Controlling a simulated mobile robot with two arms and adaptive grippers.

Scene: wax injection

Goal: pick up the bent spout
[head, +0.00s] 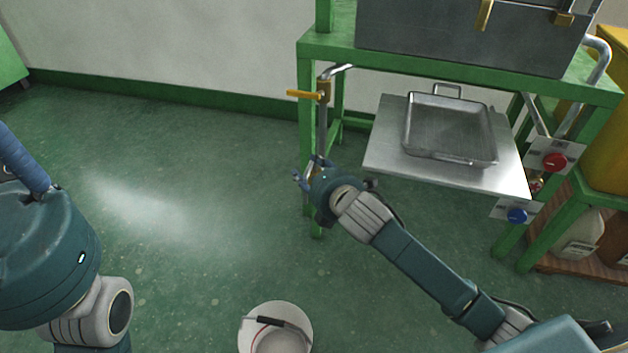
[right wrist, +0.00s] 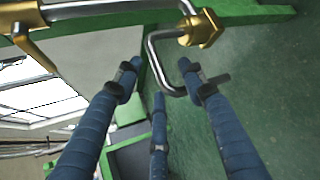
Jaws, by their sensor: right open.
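The bent spout (right wrist: 153,55) is a shiny steel tube with several bends, coming out of a brass nut (right wrist: 203,28) in the right wrist view. My right gripper (right wrist: 158,78) is open. Two of its blue fingers stand on either side of the spout's lower bend, and a third shows below it. I cannot tell whether any finger touches the spout. In the head view, my right gripper (head: 306,178) is beside the green frame's front leg, below a yellow-handled valve, and mostly hides the spout. Only a blue finger-like part of my left gripper shows at the left edge.
The green frame (head: 450,65) carries a grey tank (head: 460,35). A metal tray (head: 450,130) sits on a steel shelf (head: 385,160) to the right. A white bucket (head: 262,310) stands on the floor. The floor left of the frame is clear.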

